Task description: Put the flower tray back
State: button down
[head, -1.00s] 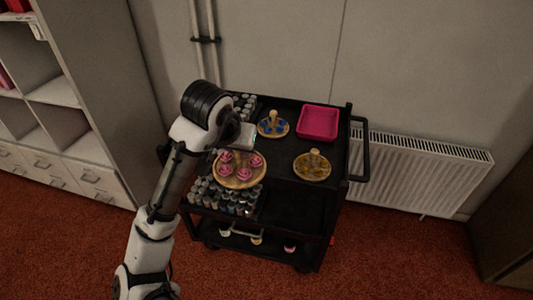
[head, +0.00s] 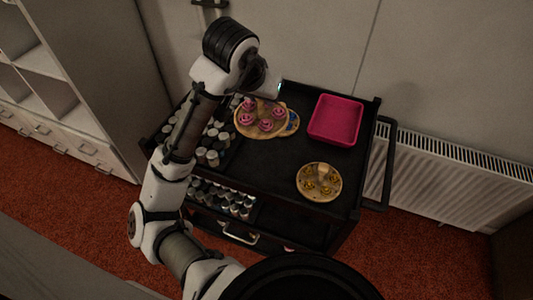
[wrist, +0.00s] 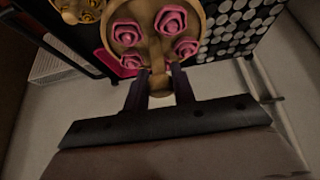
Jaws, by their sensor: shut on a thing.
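A round wooden tray (head: 244,131) with several pink roses is held above the black cart in the head view. In the head view my wrist hides part of the grip. A second round tray with blue flowers (head: 293,122) is mostly hidden behind the held one. A third round tray with yellow flowers (head: 319,182) sits on the cart top at the front right, its peg upright.
The black cart (head: 270,180) carries a pink square bin (head: 335,119) at the back right and several capped jars (head: 207,156) at the left. The cart top between the jars and the yellow tray is clear. A radiator (head: 440,178) and wall stand behind and right.

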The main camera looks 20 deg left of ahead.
notch_tip(320, 180, down, 20)
jog(key=shift+s+r+b, duration=0.1)
jog(key=shift+r+b, duration=0.1)
jog(key=shift+b, duration=0.55)
jog(key=shift+f, duration=0.2)
jog(key=c, duration=1.2)
grip_release()
jog(key=shift+o, duration=0.2)
jog(key=shift+r, duration=0.25)
jog(key=v, duration=1.2)
